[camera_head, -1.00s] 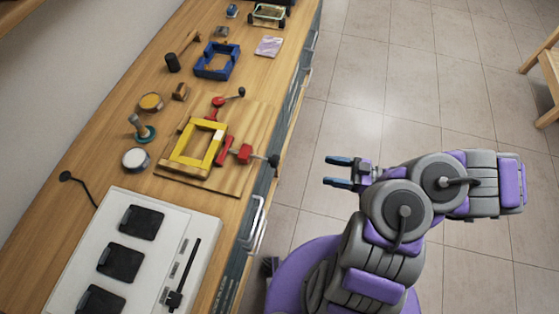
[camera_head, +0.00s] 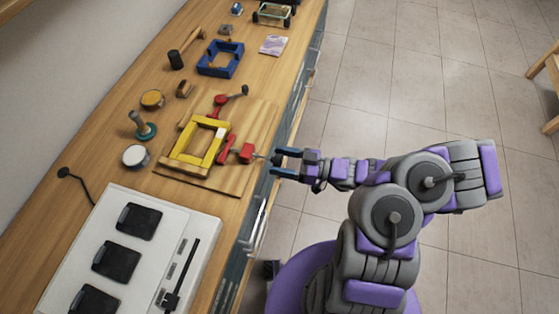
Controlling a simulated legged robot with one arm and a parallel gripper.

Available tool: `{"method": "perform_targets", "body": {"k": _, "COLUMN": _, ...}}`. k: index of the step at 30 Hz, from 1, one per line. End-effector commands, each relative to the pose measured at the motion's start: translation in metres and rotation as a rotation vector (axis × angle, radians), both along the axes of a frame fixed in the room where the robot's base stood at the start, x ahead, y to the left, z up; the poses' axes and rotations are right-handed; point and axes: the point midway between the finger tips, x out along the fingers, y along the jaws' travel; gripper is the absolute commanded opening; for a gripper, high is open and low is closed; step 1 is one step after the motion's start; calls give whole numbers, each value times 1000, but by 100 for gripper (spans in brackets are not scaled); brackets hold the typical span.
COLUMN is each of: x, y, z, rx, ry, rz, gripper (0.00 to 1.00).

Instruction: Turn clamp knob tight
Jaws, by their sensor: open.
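A yellow frame (camera_head: 184,157) lies on a light wooden board (camera_head: 228,181) on the workbench. A second red clamp (camera_head: 221,100) with a dark knob (camera_head: 244,90) is at the frame's far corner.
A blue frame (camera_head: 238,59), a mallet (camera_head: 176,60) and small jars stand on the bench behind and left. A white panel with black pads (camera_head: 199,255) lies at the near end. The bench (camera_head: 262,115) edge runs below my gripper; open floor (camera_head: 400,90) lies right.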

Motion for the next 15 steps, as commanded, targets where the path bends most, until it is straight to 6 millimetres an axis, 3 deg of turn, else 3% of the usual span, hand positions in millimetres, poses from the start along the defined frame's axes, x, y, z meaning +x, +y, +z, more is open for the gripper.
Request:
{"method": "perform_targets", "body": {"k": 12, "x": 2, "y": 8, "z": 0, "rx": 0, "ry": 0, "rz": 1, "gripper": 70}}
{"method": "perform_targets", "body": {"k": 15, "x": 2, "y": 8, "z": 0, "rx": 0, "ry": 0, "rz": 1, "gripper": 61}}
